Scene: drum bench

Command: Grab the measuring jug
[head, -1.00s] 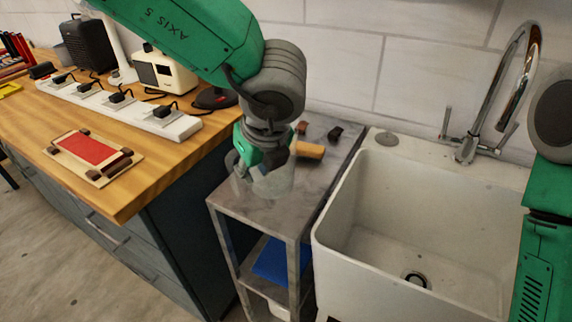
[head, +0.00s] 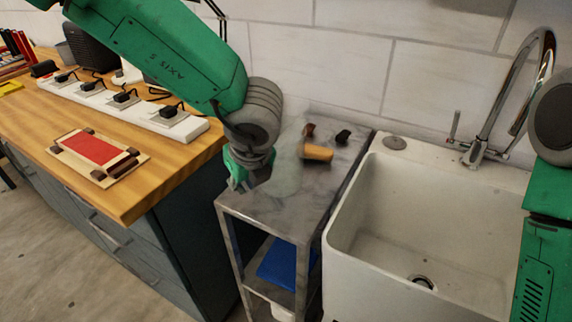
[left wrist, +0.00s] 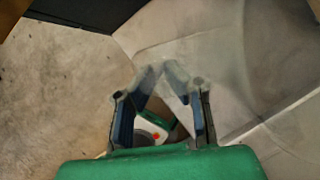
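The measuring jug (head: 285,179) is a faint clear vessel on the grey stone-like top of a narrow stand (head: 262,212). Its outline is hard to make out. My left gripper (head: 246,181) is low over the left side of that top, just left of the jug. In the left wrist view the two dark fingers of my left gripper (left wrist: 162,78) are apart, with a gap between their tips. A hazy see-through shape lies around the tips; I cannot tell whether they touch it. My right gripper is out of view.
A wooden-handled object (head: 317,153) and small dark items lie behind the jug. A white sink (head: 350,240) with a tall tap (head: 480,152) stands right. A wooden bench (head: 160,175) with a power strip (head: 120,104) stands left. A blue item (head: 277,264) sits on the lower shelf.

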